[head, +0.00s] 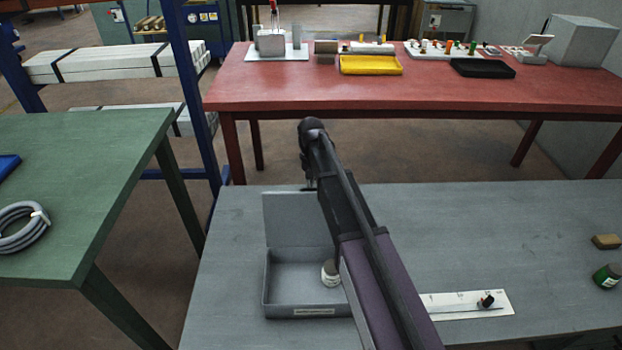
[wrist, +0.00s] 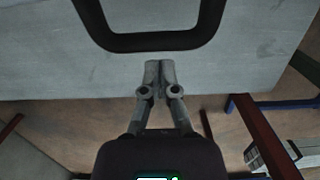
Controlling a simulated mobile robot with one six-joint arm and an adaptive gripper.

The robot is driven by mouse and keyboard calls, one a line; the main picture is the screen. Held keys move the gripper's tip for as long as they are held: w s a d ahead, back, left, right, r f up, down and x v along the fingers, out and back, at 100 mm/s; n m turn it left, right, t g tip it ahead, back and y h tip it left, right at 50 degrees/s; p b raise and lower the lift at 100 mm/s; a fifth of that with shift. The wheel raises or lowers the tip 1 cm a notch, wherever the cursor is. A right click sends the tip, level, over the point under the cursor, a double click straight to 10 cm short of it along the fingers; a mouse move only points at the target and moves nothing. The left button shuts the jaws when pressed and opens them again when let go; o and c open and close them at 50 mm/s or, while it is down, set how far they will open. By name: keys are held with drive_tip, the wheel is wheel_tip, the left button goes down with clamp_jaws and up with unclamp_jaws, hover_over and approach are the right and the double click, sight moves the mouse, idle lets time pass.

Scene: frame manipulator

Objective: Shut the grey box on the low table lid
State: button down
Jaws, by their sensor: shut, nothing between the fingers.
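The grey box (head: 282,299) stands on the grey low table, with a pale label on its front wall. Its lid (head: 288,222) is open, raised at the back of the box. A small white jar (head: 330,273) is inside at the right. My arm crosses in front of the box's right side and hides part of the box and lid. My gripper (head: 309,184) is near the lid's top edge, partly hidden by my arm. In the wrist view my gripper (wrist: 160,68) has its fingertips together and empty, over the low table's far edge.
The low table (head: 540,235) holds a white strip (head: 468,304), a green jar (head: 607,276) and a brown block (head: 606,241) to the right. A red table (head: 420,95) with several items stands behind, across a floor gap. A green table (head: 85,150) is left. A dark rounded loop (wrist: 150,42) shows above the fingers.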

drive_tip(key=shift+s+r, duration=0.3)
drive_tip(key=shift+s, duration=0.25)
drive_tip(key=shift+d, duration=0.15)
drive_tip(key=shift+s+r+t+p, duration=0.25)
drive_tip(key=shift+s+t+p, duration=0.05)
drive_tip(key=shift+s+p, duration=0.1)
